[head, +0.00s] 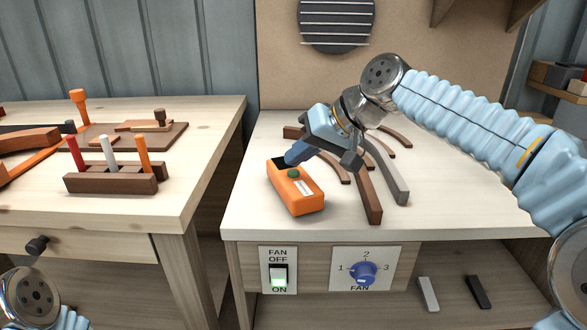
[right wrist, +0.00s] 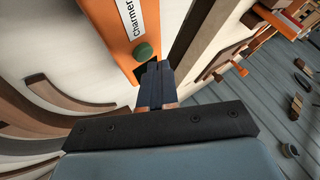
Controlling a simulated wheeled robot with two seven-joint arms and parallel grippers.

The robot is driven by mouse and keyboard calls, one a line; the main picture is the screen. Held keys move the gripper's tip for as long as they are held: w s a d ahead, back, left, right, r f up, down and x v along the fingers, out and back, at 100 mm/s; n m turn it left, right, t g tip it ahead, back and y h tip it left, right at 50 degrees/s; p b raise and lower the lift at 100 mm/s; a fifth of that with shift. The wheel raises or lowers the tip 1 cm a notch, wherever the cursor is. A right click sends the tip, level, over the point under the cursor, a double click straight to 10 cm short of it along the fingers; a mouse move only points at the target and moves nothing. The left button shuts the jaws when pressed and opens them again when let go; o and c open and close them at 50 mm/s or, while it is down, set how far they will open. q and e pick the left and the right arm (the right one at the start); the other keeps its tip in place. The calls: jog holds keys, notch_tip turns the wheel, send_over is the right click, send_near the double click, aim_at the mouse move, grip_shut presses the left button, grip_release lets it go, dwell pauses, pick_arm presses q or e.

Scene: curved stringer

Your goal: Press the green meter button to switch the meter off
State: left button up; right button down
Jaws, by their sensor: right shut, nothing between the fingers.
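The orange meter (head: 308,203) lies on the right workbench, near its left front. Its green button (head: 293,173) is on the top face, beside a white label. In the right wrist view the meter (right wrist: 121,45) carries the label and the round green button (right wrist: 143,51). My right gripper (head: 291,158) is shut and empty, its fingers pointing down at the meter's far end. In the right wrist view the fingertips (right wrist: 155,68) are right beside the button, over a dark patch that they partly hide. I cannot tell whether they touch the meter. My left gripper is out of view.
Curved wood strips (head: 368,190) lie right of and behind the meter. A fan switch (head: 279,275) and fan knob (head: 363,273) are on the bench front. The left bench (head: 200,150) holds a rack of coloured sticks (head: 112,180). The front right benchtop is clear.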

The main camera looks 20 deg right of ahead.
aim_at(299, 172)
notch_tip(299, 172, up, 6)
jog(key=p, duration=0.5)
